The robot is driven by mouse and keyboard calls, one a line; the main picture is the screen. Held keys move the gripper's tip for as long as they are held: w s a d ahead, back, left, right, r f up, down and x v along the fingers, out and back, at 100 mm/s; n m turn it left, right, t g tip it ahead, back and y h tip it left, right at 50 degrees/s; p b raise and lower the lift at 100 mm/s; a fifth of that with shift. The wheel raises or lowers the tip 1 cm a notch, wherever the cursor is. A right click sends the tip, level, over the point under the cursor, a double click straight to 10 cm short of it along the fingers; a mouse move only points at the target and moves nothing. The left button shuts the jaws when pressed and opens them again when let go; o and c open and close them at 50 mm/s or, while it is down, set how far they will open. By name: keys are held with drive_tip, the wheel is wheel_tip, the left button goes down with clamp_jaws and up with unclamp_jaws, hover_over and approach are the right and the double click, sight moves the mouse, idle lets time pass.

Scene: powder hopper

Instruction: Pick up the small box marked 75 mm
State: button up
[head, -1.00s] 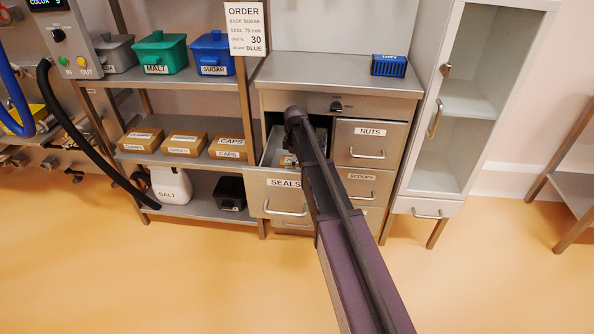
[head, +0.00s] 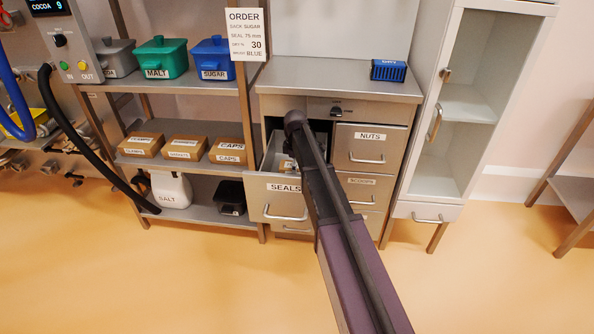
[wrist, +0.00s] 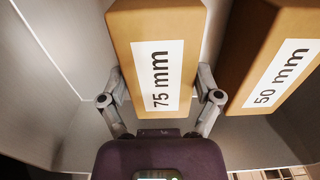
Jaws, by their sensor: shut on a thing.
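The small box marked 75 mm (wrist: 155,30) is brown cardboard with a white label, in the middle of the wrist view. My gripper (wrist: 160,88) has one finger on each side of this box and is shut on it. The box is inside the open SEALS drawer (head: 286,188) of the steel cabinet; whether it touches the drawer floor I cannot tell. In the head view my arm hides the gripper and most of the drawer's inside.
A second brown box marked 50 mm (wrist: 270,60) lies close on the right in the drawer. Grey drawer walls (wrist: 50,70) stand around. A blue box (head: 388,70) sits on the cabinet top. A shelf with bins (head: 163,57) stands at left, a glass-door cabinet (head: 470,110) at right.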

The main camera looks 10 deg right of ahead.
drive_tip(key=shift+r, duration=0.1)
wheel_tip(320, 180, up, 10)
drive_tip(key=p, duration=1)
idle(0.8)
